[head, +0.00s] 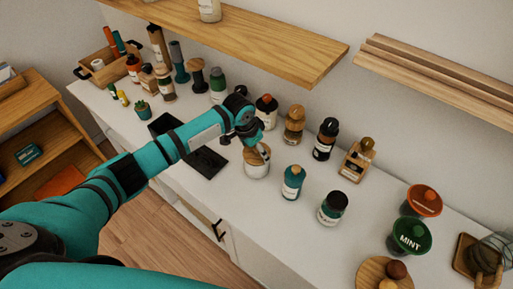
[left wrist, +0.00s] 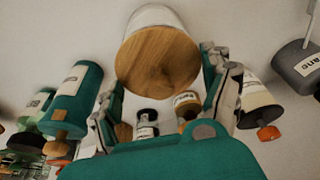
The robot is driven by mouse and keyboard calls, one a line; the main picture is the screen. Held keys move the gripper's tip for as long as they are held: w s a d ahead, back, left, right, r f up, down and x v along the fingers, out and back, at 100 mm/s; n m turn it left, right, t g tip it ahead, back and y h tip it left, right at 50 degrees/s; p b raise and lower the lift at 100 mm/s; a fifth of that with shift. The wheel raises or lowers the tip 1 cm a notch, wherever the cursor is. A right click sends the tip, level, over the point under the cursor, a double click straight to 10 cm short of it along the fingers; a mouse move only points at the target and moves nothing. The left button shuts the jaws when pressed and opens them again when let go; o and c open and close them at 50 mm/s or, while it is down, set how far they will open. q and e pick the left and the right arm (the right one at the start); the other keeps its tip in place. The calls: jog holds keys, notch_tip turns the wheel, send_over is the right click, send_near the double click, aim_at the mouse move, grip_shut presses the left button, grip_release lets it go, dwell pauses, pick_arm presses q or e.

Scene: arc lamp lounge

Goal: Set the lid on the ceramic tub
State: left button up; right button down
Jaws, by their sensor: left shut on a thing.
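The ceramic tub (head: 257,171) is a white, round pot standing on the white counter in the middle of the head view. The round wooden lid (head: 256,154) is at its mouth; in the left wrist view the lid (left wrist: 158,72) shows as a broad wooden disc in front of the white tub (left wrist: 154,16). My left gripper (head: 257,147) is shut on the lid, with fingers either side of it in the left wrist view. I cannot tell whether the lid rests on the rim or hovers just above. My right gripper is not in view.
A teal bottle (head: 292,183) and a dark-capped jar (head: 333,207) stand right of the tub. Several bottles line the wall behind, including an orange-capped one (head: 266,107). A black tray (head: 208,163) lies to the left. A wooden shelf (head: 255,38) overhangs the back.

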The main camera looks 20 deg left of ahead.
pick_arm(q)
jog(key=shift+f, duration=0.15)
dwell(0.5)
dwell(0.4)
jog(key=shift+p, duration=0.55)
jog(key=o, duration=0.9)
jog(key=shift+c, duration=0.2)
jog(key=shift+r+p, duration=3.55)
jog(key=shift+p, duration=0.2)
